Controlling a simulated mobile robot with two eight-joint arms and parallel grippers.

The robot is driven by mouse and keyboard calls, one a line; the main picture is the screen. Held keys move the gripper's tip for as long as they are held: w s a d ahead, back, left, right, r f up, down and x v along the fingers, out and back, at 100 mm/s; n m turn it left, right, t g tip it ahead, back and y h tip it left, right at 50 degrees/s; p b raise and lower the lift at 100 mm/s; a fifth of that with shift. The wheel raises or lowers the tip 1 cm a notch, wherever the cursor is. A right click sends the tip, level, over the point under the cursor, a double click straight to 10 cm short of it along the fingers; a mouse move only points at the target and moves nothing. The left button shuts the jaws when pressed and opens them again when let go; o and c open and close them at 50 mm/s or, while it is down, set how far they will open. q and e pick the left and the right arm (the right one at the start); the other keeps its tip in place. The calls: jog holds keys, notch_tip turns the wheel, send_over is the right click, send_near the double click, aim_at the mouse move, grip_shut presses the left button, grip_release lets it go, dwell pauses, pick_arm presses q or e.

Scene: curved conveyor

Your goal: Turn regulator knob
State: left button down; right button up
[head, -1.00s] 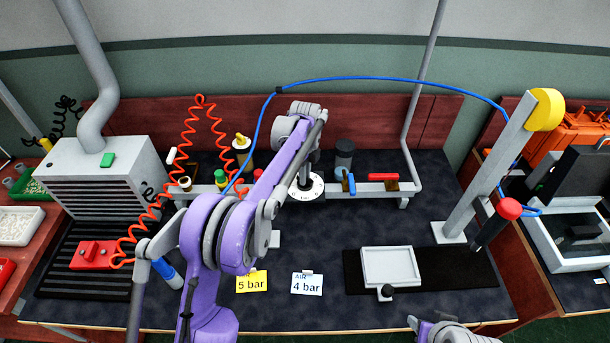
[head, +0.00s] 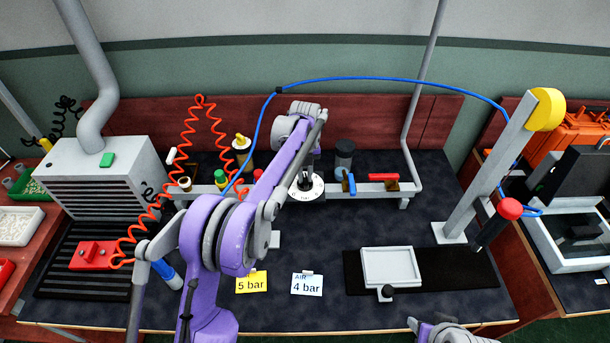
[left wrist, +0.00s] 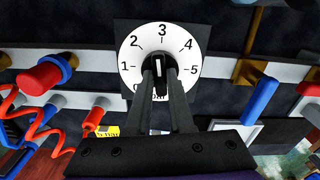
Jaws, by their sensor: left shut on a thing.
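The regulator dial (left wrist: 134,68) is a white disc numbered 1 to 5, with a black knob (left wrist: 157,72) at its centre. The knob's white mark points up, roughly at the 3. My left gripper (left wrist: 160,84) is shut on the knob, its dark fingers coming from below and hiding the lower face of the dial. In the head view the dial (head: 314,190) sits at the back of the bench, under my left gripper (head: 303,179). Only part of my right arm shows at the bottom edge; its gripper is out of view.
A blue lever (left wrist: 259,100) is right of the dial and a red knob (left wrist: 42,76) left. A coiled red hose (head: 158,208) hangs at left.

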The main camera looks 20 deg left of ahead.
aim_at(305, 178)
pick_arm(q)
jog(key=shift+m, duration=0.7)
jog(key=c, duration=0.8)
grip_release()
jog(key=shift+r, duration=0.1)
notch_tip(305, 178, up, 11)
jog(key=shift+p, duration=0.35)
